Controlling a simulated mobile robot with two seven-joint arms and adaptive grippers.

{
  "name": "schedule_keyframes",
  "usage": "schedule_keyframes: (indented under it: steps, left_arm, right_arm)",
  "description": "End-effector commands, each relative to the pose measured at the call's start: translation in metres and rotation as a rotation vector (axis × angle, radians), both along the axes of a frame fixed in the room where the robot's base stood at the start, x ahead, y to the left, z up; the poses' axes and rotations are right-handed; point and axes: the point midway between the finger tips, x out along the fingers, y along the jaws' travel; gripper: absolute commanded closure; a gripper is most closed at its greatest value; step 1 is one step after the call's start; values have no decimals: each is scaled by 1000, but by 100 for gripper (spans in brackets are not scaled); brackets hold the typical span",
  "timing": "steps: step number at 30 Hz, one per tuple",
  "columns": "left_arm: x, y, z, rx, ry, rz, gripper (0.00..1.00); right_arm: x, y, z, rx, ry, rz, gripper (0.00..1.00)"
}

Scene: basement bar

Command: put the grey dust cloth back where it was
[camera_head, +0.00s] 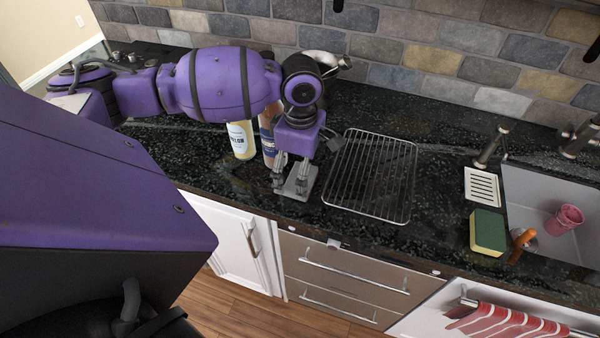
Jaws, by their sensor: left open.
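A small flat grey piece, which looks like the grey dust cloth (303,178), lies on the dark counter near its front edge, just left of the wire rack. My left gripper (291,188) points down over it with its fingers apart. The fingers hide part of the grey piece, and I cannot tell whether they touch it. My right gripper is not in view.
Further right are a green-yellow sponge (488,232), a slotted white dish (482,187) and a sink (535,190) holding a pink cup (566,218).

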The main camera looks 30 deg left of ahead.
Motion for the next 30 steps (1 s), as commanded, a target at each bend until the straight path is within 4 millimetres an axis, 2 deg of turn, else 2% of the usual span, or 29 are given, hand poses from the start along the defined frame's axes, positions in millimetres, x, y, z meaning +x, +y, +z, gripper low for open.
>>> schedule_keyframes:
  steps: [1, 9, 15, 20, 30]
  left_arm:
    - [2, 0, 13, 1, -9, -1, 8]
    - [1, 0, 71, 1, -8, 1, 8]
    - [1, 0, 98, 0, -5, 0, 8]
    - [0, 0, 105, 0, 0, 0, 8]
    - [-1, -1, 103, 0, 1, -8, 8]
  right_arm:
    - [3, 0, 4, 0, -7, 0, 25]
    - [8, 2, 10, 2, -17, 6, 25]
    - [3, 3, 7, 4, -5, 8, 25]
    - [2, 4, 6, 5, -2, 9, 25]
    - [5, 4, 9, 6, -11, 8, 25]
